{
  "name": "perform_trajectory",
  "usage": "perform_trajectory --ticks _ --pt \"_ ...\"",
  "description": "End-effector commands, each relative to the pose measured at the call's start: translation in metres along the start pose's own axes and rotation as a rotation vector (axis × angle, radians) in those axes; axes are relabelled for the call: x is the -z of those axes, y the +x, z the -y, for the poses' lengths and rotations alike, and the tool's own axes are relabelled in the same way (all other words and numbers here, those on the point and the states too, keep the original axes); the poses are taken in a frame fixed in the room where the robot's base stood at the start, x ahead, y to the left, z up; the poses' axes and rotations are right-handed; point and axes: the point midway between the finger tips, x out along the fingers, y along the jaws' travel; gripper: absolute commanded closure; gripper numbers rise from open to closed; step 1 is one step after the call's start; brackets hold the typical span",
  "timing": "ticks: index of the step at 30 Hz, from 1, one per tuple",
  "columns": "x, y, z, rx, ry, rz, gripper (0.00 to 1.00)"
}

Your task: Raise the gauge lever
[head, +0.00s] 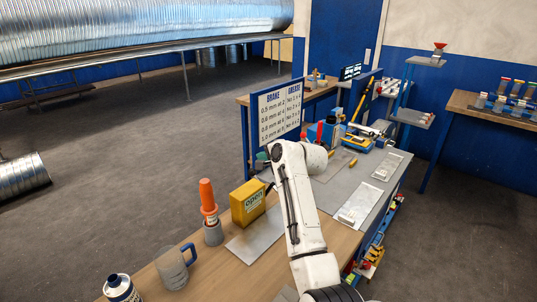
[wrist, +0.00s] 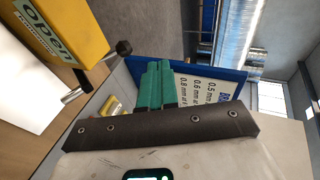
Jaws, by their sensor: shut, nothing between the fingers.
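A yellow box (head: 248,203) marked "open" stands on the bench in the head view, and part of it (wrist: 62,30) shows at the upper left of the wrist view. A metal rod with a black knob (wrist: 123,47) shows beside the box in the wrist view; I take it to be the gauge lever. My gripper's green fingers (wrist: 155,86) are shut and empty. They appear near the knob but apart from it. In the head view my arm hides most of the gripper; a bit of green (head: 262,157) shows behind the box.
An orange-topped tool (head: 208,203), a mug (head: 173,268) and a can (head: 121,289) stand left of the box. A flat metal sheet (head: 256,236) lies in front of it. Tools crowd the bench's far end.

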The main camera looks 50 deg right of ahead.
Motion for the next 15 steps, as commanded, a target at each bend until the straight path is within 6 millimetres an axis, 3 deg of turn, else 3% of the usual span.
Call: perform_trajectory --ticks 6,15 --pt "-0.001 -0.024 0.011 0.002 0.0 0.0 1.0" --pt "-0.001 -0.032 0.015 0.0 0.0 0.0 1.0"
